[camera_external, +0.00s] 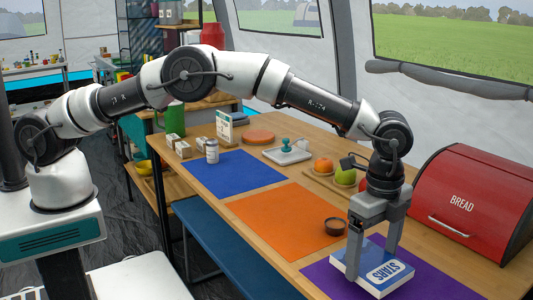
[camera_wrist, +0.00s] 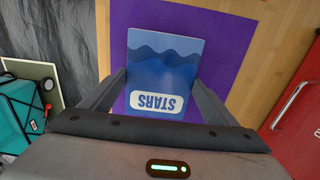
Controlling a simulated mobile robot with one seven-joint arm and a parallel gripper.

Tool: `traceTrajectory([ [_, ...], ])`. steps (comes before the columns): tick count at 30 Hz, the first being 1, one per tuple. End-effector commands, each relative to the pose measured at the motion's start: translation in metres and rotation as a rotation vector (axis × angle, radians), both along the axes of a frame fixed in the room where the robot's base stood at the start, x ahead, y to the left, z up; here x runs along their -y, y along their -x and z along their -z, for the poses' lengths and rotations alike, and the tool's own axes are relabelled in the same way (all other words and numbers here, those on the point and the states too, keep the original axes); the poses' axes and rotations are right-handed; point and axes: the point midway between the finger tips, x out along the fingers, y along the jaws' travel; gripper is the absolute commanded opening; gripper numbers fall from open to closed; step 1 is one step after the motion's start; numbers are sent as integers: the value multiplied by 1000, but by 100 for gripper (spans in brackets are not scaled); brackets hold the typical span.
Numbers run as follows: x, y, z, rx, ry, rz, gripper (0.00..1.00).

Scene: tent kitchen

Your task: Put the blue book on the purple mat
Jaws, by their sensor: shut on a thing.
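The blue book (camera_external: 372,268), with "STARS" on a white label, is over the purple mat (camera_external: 429,283) at the front right of the table. My gripper (camera_external: 370,256) points down and is shut on the book, one finger on each side. In the wrist view the book's blue wavy cover (camera_wrist: 165,72) faces the camera, between my fingers (camera_wrist: 160,95), with the purple mat (camera_wrist: 228,50) around it. I cannot tell whether the book touches the mat or is slightly above it.
A red bread box (camera_external: 475,200) stands right of the mat. An orange mat (camera_external: 285,222) with a small dark bowl (camera_external: 335,226) and a blue mat (camera_external: 232,172) lie to the left. Fruit on a wooden board (camera_external: 325,180) sits behind my gripper.

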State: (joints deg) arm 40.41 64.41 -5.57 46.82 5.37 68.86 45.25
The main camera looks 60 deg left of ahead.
Motion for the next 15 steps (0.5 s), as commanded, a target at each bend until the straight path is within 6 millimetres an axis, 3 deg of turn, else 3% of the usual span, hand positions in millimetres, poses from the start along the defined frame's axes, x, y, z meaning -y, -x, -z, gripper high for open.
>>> traceTrajectory([
  [1, 0, 1, 13, -2, -2, 0, 55],
  [4, 0, 0, 27, -1, -1, 0, 55],
  [15, 0, 0, 32, 0, 0, 0, 55],
])
